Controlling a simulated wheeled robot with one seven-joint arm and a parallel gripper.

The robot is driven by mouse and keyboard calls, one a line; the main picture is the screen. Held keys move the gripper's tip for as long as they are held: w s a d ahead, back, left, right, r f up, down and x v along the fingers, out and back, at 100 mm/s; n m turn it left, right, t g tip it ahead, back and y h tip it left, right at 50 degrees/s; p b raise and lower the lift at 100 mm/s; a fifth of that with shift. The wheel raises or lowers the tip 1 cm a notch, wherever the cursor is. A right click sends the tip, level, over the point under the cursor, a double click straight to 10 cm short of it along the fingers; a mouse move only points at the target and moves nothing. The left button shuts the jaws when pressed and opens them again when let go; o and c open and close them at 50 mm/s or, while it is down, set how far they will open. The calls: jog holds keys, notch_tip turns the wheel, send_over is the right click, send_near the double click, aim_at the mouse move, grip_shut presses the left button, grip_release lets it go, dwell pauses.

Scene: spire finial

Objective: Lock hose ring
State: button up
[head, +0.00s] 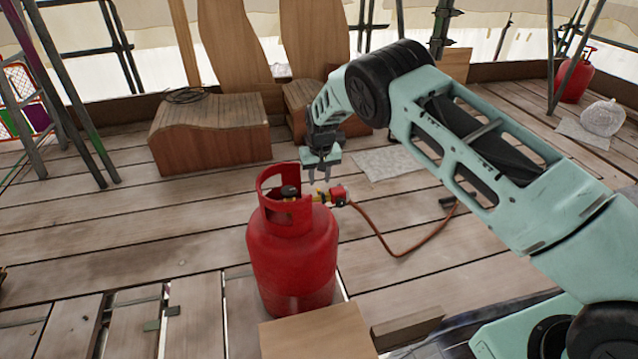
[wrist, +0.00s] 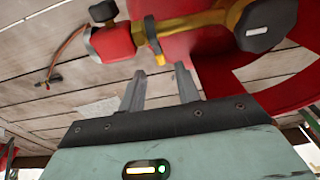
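A red gas cylinder (head: 292,255) stands upright on the plank floor, with a cut-out collar around its valve. A red regulator (head: 338,196) with a black knob is joined to the brass valve (wrist: 195,22) at the collar's opening. A grey ring with a small tab (wrist: 153,40) sits between the red regulator body (wrist: 112,43) and the brass in the wrist view. An orange-brown hose (head: 405,252) runs from the regulator along the floor. My gripper (head: 318,178) is open and empty beside the joint, its fingers (wrist: 160,75) apart below the ring tab. I cannot tell whether a finger touches the tab.
A wooden board (head: 318,335) lies in front of the cylinder. Curved wooden pieces (head: 210,130) stand behind to the left. A grey sheet (head: 385,163) lies on the floor behind the regulator. Another red cylinder (head: 574,78) is at the far right.

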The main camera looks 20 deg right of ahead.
notch_tip(320, 180, up, 13)
jog(key=s+p, duration=0.1)
jog(key=shift+s+p, duration=0.25)
jog(key=shift+p, duration=0.05)
